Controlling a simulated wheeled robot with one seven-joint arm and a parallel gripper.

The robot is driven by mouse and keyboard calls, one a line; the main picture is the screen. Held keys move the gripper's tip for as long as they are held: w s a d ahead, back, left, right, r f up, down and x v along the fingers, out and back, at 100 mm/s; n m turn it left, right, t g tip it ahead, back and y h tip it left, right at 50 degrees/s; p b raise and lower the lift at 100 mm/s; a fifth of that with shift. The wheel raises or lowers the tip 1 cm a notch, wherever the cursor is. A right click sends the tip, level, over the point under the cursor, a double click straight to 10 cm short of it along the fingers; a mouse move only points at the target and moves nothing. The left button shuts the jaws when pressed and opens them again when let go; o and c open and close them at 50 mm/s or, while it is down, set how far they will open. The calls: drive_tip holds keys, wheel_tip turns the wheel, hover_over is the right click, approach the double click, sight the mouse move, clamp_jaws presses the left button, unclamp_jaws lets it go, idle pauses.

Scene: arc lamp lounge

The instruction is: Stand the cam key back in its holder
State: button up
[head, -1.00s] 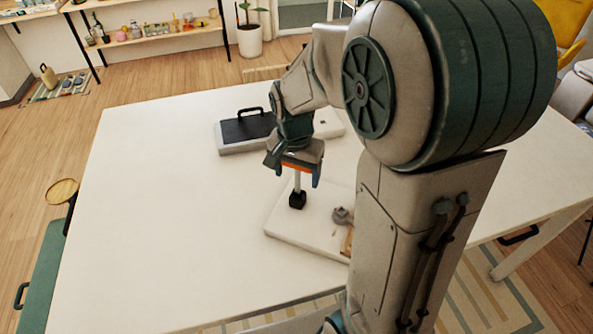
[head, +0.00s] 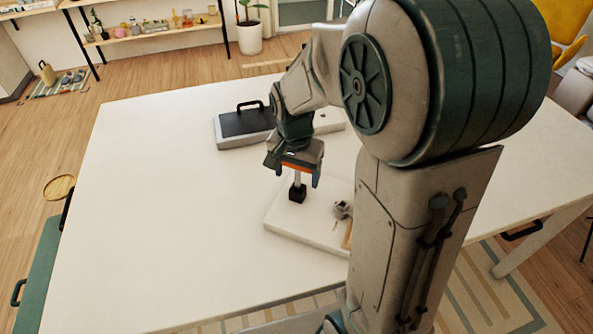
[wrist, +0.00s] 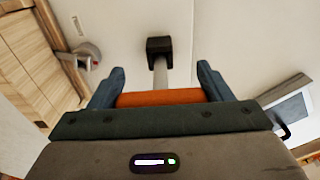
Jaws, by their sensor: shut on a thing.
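My gripper (head: 300,172) is shut on the cam key's orange bar (wrist: 160,97), which spans between the blue fingers in the wrist view. A pale rod (wrist: 160,72) runs from the bar to a black block (wrist: 159,46) at its far end. In the head view the rod hangs down and the black block (head: 297,194) shows over the white board (head: 290,226). I cannot tell whether the block touches the board, or whether it is part of the key or the holder. A grey round fitting (head: 341,209) is to its right, also in the wrist view (wrist: 86,54).
A grey case with a black top and handle (head: 245,122) lies behind my gripper. A wooden piece (wrist: 28,58) is beside the grey fitting. The left part of the white table (head: 150,210) is clear. A green bench (head: 38,280) stands at the left.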

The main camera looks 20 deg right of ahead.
drive_tip(key=shift+f+b, duration=0.35)
drive_tip(key=shift+f, duration=0.1)
drive_tip(key=o, duration=1.1)
drive_tip(key=shift+o, duration=0.2)
wheel_tip(320, 180, up, 14)
drive_tip(key=s+f+n+t, duration=0.1)
drive_tip(key=s+f+n, duration=0.2)
drive_tip(key=s, duration=0.4)
drive_tip(key=s+f+n+t, duration=0.1)
drive_tip(key=s+f+n, duration=0.2)
drive_tip(key=s+n, duration=0.2)
drive_tip(key=shift+s+d+f+t+b, duration=0.2)
drive_tip(key=shift+s+d+t+b, duration=0.1)
drive_tip(key=shift+s, duration=0.65)
